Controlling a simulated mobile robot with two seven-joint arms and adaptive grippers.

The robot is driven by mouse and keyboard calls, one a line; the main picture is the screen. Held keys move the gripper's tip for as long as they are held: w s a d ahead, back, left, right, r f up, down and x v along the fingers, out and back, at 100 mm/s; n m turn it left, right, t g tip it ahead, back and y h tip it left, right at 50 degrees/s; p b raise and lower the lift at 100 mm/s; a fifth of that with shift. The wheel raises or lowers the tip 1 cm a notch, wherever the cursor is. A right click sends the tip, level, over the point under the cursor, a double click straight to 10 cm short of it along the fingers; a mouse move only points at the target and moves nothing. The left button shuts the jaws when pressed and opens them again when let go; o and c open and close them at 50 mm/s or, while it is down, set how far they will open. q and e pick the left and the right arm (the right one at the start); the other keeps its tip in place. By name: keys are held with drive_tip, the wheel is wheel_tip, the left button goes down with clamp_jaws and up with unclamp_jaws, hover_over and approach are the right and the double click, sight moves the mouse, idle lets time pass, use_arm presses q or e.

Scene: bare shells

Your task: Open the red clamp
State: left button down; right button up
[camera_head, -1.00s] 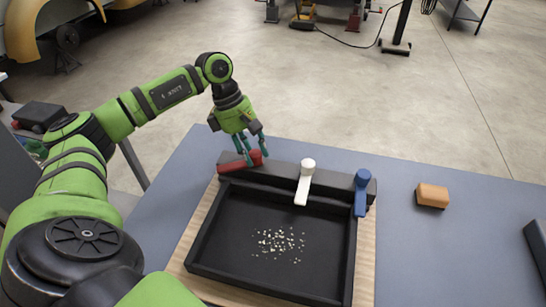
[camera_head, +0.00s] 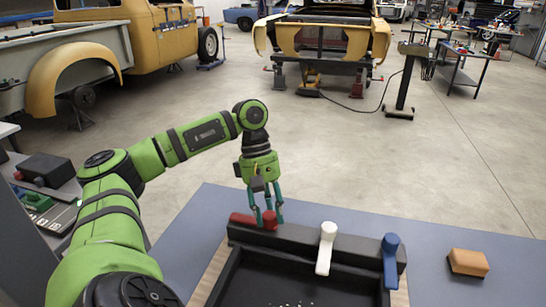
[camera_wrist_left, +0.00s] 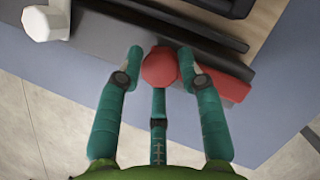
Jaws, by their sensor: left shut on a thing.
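The red clamp (camera_head: 241,219) sits at the left end of the dark bar along the tray's far edge. Its lever points left, roughly along the bar. My left gripper (camera_head: 265,222) comes down from above with its teal fingers at the clamp's round end. In the left wrist view, the fingers (camera_wrist_left: 163,68) are on both sides of the red knob, with a third finger below it. The red lever (camera_wrist_left: 228,86) reaches out to the right there. The gripper is shut on the clamp; the fingertips partly hide it. My right gripper is not in view.
A white clamp (camera_head: 326,247) and a blue clamp (camera_head: 390,262) stand along the same bar to the right. The black tray (camera_head: 300,279) is cut off below. An orange-brown block (camera_head: 468,262) lies on the blue-grey table (camera_head: 431,240).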

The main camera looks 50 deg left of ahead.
use_arm(q)
drive_tip(key=shift+s+d+f, duration=0.15)
drive_tip(key=shift+d, duration=0.05)
drive_tip(key=c, duration=0.9)
unclamp_jaws()
drive_tip(key=shift+o, duration=0.2)
drive_tip(key=shift+a+r, duration=0.1)
drive_tip(key=shift+r, duration=0.3)
drive_tip(key=v, duration=0.7)
